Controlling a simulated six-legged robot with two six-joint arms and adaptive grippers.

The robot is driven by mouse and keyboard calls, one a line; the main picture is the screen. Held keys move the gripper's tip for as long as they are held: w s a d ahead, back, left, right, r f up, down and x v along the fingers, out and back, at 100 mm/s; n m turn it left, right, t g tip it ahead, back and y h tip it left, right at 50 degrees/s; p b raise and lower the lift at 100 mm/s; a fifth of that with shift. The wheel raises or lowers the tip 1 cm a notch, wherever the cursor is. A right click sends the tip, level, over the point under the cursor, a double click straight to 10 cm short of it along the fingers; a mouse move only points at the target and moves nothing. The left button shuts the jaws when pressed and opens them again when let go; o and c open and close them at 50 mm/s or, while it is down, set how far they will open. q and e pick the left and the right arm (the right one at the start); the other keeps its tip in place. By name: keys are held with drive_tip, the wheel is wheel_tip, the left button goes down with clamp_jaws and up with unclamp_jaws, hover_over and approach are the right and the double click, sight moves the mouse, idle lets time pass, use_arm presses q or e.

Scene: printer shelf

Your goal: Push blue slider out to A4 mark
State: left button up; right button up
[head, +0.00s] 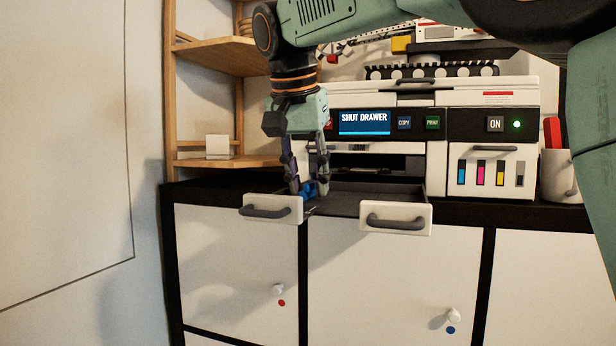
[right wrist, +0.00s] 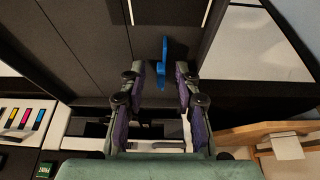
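The blue slider (head: 309,189) sits low in the dark pulled-out drawer tray (head: 350,200) of the printer; it also shows in the right wrist view (right wrist: 163,62) as an upright blue piece on the dark tray floor. My right gripper (head: 306,187) reaches down from above at the slider. Its fingers are apart, and in the right wrist view (right wrist: 160,72) the slider shows between the fingertips. I cannot tell whether a finger touches it. Fingers hide part of the slider in the head view. No A4 mark can be read. My left gripper is not in view.
The printer's screen (head: 364,122) reads "SHUT DRAWER". Two white drawer fronts with grey handles stick out, a left one (head: 285,201) and a right one (head: 417,217). A wooden shelf (head: 225,56) stands left, a mug (head: 560,178) right. White cabinet doors (head: 235,265) are below.

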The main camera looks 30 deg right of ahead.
drive_tip(key=shift+r, duration=0.15)
drive_tip(key=v, duration=1.1)
drive_tip(key=shift+s+r, duration=0.2)
drive_tip(key=shift+r, duration=0.15)
drive_tip(key=shift+a, duration=0.15)
